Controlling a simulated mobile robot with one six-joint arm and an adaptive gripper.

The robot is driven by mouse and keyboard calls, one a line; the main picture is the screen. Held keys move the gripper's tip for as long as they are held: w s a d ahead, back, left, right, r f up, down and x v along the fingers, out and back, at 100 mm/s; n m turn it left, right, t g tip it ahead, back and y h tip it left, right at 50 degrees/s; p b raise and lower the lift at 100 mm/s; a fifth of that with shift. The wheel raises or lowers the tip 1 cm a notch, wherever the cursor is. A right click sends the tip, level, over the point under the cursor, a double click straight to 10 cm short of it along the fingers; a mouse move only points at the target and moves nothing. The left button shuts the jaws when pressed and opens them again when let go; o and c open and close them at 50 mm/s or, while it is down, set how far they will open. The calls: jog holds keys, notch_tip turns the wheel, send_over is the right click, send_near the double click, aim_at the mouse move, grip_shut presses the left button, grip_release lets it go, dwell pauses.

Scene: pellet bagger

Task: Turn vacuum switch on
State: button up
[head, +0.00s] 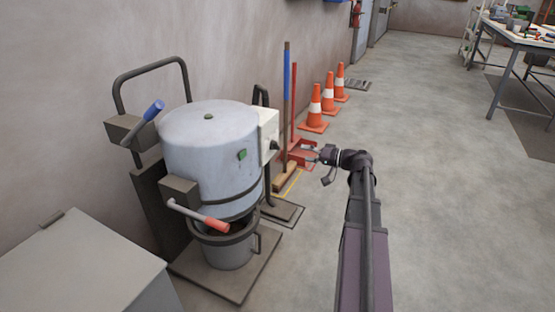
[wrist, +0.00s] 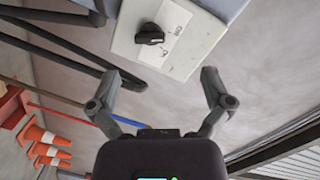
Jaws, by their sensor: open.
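The vacuum switch (wrist: 150,34) is a black rotary knob on a light grey box (wrist: 198,52), with a white label beside it in the wrist view. In the head view the box (head: 268,130) sits on the right side of the grey drum machine (head: 207,135), and the dark knob (head: 275,145) shows at its edge. My gripper (wrist: 163,85) is open and empty, its two fingers spread below the box in the wrist view. The knob lies beyond the fingertips and apart from them. In the head view my gripper (head: 318,155) is right of the box, pointing left. The label text is too small to read surely.
A blue-handled lever (head: 154,110) and a red-handled lever (head: 214,223) stick out from the machine. A broom with a blue pole (head: 287,70) and orange cones (head: 315,108) stand along the wall behind. The floor at right is clear up to a workbench (head: 515,38).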

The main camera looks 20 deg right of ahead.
aim_at(277, 149)
jog(key=d+b, duration=0.1)
jog(key=d+f+t, duration=0.1)
jog(key=d, duration=0.1)
jog(key=shift+s+d+f+b, duration=0.15)
jog(key=shift+d+b, duration=0.05)
jog(key=shift+b, duration=0.2)
jog(key=shift+a, duration=0.15)
jog(key=shift+x, duration=6.85)
jog(key=c, duration=1.1)
